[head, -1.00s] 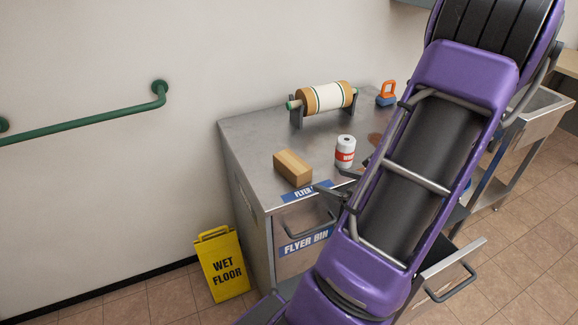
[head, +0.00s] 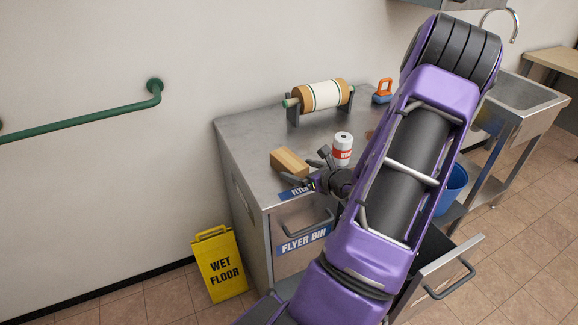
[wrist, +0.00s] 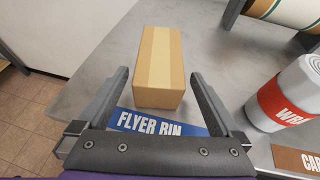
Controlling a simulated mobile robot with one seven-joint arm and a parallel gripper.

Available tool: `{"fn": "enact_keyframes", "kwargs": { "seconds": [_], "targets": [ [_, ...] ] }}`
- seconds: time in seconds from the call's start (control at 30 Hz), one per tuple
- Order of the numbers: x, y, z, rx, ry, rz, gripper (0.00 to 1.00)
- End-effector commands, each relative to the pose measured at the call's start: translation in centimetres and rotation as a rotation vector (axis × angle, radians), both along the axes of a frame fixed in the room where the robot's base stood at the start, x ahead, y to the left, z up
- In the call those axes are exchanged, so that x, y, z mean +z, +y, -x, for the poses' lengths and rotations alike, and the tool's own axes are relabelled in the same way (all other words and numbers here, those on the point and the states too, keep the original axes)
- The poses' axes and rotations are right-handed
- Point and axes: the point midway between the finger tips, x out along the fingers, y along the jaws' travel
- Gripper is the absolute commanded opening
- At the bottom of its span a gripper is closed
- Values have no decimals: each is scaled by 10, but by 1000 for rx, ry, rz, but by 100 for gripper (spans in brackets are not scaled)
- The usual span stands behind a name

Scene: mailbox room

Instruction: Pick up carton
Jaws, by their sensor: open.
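The carton is a small brown box (head: 289,162) on the front left part of the metal counter top. It also shows in the wrist view (wrist: 158,68), upright on the counter and straight ahead of the jaws. My gripper (head: 305,168) is open and empty at the counter's front edge, just short of the carton. In the wrist view its two fingers (wrist: 160,82) point toward the carton, one on each side of its near end, with gaps on both sides. I cannot tell the exact height of the fingers over the counter.
A white roll with a red label (head: 342,148) stands right of the carton. A large paper roll on a stand (head: 325,94) and an orange-and-blue item (head: 383,90) sit behind. A yellow wet floor sign (head: 219,265) stands left of the counter (head: 245,130). A drawer (head: 440,270) is open.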

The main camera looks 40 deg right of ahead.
Motion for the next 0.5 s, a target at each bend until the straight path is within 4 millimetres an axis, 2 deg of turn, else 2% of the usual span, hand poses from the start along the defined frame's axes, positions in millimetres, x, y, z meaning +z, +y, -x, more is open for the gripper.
{"fn": "enact_keyframes", "kwargs": {
  "seconds": [0.1,0.2,0.5],
  "targets": [
    [-12,0,-17,2,0,-3,100],
    [-15,-2,-28,1,-1,-2,100],
    [-17,-2,-33,1,0,-1,100]
  ]
}}
